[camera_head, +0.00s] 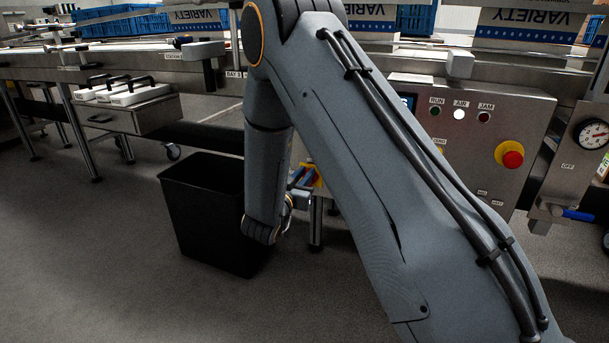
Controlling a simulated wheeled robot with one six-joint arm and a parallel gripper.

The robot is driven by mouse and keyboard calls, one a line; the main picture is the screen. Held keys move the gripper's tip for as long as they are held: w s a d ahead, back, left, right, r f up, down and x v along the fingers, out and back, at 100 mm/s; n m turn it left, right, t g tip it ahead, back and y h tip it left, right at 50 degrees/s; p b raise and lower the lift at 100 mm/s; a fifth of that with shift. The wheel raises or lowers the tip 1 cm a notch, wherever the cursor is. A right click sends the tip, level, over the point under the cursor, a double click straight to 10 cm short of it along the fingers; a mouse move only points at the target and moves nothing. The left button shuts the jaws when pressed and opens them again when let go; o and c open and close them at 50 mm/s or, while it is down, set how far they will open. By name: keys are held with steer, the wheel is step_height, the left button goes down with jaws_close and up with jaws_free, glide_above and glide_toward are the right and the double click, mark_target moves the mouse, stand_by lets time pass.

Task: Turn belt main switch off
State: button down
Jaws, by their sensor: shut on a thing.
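The belt main switch (316,181) shows as a small red and yellow part low on the steel machine front, just right of my arm's lower link. My gripper (303,178) is at this switch, mostly hidden behind my own arm. It is shut on the red handle, of which only a sliver shows. The handle's exact angle and any on or off marks beside it are hidden.
A black bin (205,215) stands on the floor behind my arm. The control panel (470,135) at right has lamps and a red emergency button (511,155). A gauge (592,134) and blue-handled valve (578,215) are at far right. Floor at lower left is clear.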

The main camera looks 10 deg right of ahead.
steer(key=shift+a+r+n+p, duration=0.1)
steer(key=shift+n+p, duration=0.2)
steer(key=shift+p, duration=0.05)
steer(key=n+p, duration=0.1)
steer(key=p, duration=0.1)
steer(key=n+p, duration=0.1)
steer(key=shift+w+a+n+p, duration=0.2)
steer(key=shift+a+n+p, duration=0.1)
steer(key=shift+p, duration=0.1)
steer(key=shift+w+a+f+n+p, duration=0.4)
steer(key=shift+n+p, duration=1.05)
steer(key=shift+n, duration=1)
steer(key=shift+w+a+f+n+p, duration=0.1)
steer(key=shift+a+f+n+p, duration=0.35)
steer(key=shift+n+p, duration=1.5)
steer(key=shift+w+a+f+n+p, duration=0.2)
steer(key=shift+f+n+p, duration=0.6)
steer(key=shift+n, duration=2.2)
steer(key=shift+d+r, duration=0.1)
steer(key=c, duration=1.7)
jaws_free()
steer(key=shift+d, duration=0.1)
